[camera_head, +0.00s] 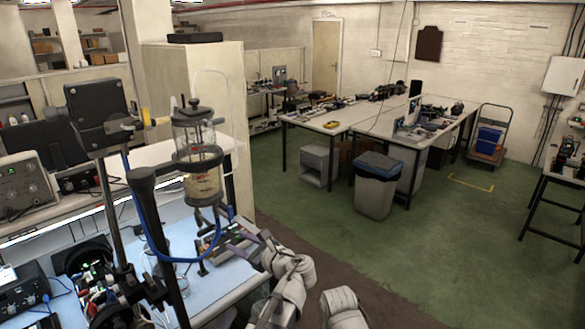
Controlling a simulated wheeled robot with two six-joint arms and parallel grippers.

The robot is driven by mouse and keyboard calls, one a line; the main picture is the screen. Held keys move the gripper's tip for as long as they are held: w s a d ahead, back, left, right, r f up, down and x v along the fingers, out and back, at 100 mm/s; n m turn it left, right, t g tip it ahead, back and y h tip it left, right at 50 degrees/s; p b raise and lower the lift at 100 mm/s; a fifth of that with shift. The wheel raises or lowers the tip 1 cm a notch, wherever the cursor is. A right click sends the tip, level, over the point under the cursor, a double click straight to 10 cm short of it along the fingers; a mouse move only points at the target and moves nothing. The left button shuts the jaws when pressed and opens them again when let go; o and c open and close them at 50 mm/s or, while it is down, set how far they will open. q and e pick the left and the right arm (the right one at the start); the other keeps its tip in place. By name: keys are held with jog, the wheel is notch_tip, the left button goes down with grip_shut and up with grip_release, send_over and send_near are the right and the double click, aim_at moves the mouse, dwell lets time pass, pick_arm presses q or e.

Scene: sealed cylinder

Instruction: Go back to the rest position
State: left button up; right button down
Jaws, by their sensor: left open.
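A clear sealed cylinder (201,180) with dark fittings and pale yellowish contents stands upright at left centre, held by a dark ring on a black stand (158,240). A blue tube runs down beside it. My left gripper (217,250) is open, low over the pale blue bench top, below and slightly right of the cylinder and apart from it. Nothing shows between its fingers, though they are small and partly cluttered by things behind. My white arm links show at the bottom centre. My right gripper is not in view.
The bench (235,285) on the left is crowded with cables, a metal post and instruments (22,185). A beige partition (205,85) stands behind the cylinder. Open green floor (340,240) lies to the right, with a grey bin (375,190) and worktables (365,120) beyond.

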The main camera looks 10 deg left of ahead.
pick_arm(q)
jog(key=s+d+f+n+g+h+b, duration=0.3)
jog(key=s+f+n+b, duration=0.15)
jog(key=f, duration=0.75)
jog(key=s+d+f+n+g+h+b, duration=0.2)
jog(key=s+d+f+n+h+b, duration=0.3)
jog(key=f, duration=0.7)
jog(key=s+d+f+n+g+h+b, duration=0.3)
jog(key=s+d+f+n+g+b, duration=0.1)
jog(key=s+d+f+n, duration=0.4)
jog(key=s+f, duration=0.2)
jog(key=s, duration=0.1)
jog(key=shift+h+b, duration=0.4)
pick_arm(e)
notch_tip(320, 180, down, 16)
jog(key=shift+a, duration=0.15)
